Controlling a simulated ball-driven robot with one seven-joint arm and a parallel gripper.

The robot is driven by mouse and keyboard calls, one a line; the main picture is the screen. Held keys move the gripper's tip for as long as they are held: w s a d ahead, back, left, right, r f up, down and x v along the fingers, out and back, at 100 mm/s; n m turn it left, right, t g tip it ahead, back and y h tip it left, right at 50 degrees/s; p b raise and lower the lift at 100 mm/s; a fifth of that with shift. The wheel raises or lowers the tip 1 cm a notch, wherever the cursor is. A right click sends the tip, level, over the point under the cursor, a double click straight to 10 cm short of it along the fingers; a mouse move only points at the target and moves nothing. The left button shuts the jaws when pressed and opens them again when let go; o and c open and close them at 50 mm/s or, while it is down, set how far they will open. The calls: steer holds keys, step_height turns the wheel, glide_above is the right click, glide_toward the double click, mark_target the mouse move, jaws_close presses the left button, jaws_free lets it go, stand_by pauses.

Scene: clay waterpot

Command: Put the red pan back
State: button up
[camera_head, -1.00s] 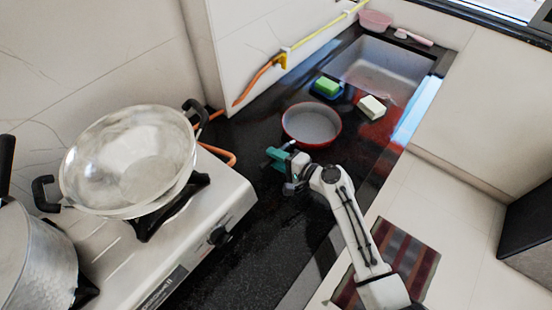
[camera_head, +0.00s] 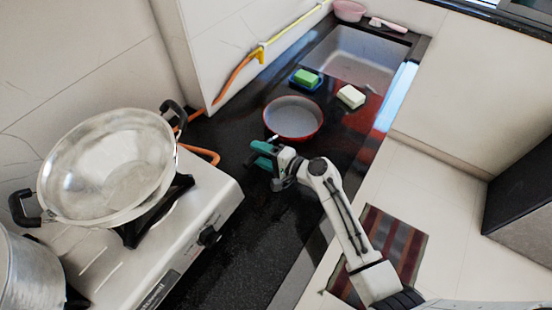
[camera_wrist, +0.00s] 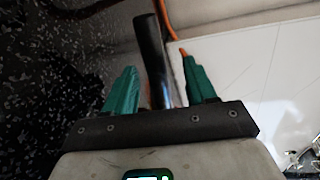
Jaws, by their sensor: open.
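The red pan (camera_head: 293,118), with a grey inside and red rim, sits upright on the black counter in the head view. My gripper (camera_head: 260,155) is just to the pan's lower left, its teal fingers pointing left. In the wrist view my gripper (camera_wrist: 160,66) is open, and a long black bar (camera_wrist: 150,45), which looks like the pan's handle, shows between the two fingers. I cannot tell whether either finger touches it. In the head view the handle is mostly hidden by my gripper.
A white stove (camera_head: 215,205) with a large steel wok (camera_head: 110,170) stands to the left, a steel pot (camera_head: 30,270) beside it. An orange hose (camera_head: 205,154) runs behind. A green sponge (camera_head: 307,77), a pale block (camera_head: 351,96) and the sink (camera_head: 365,55) lie beyond the pan.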

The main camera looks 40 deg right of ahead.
steer(key=b+v, duration=0.1)
steer(key=v, duration=1)
steer(key=shift+s, duration=0.2)
stand_by(1.3)
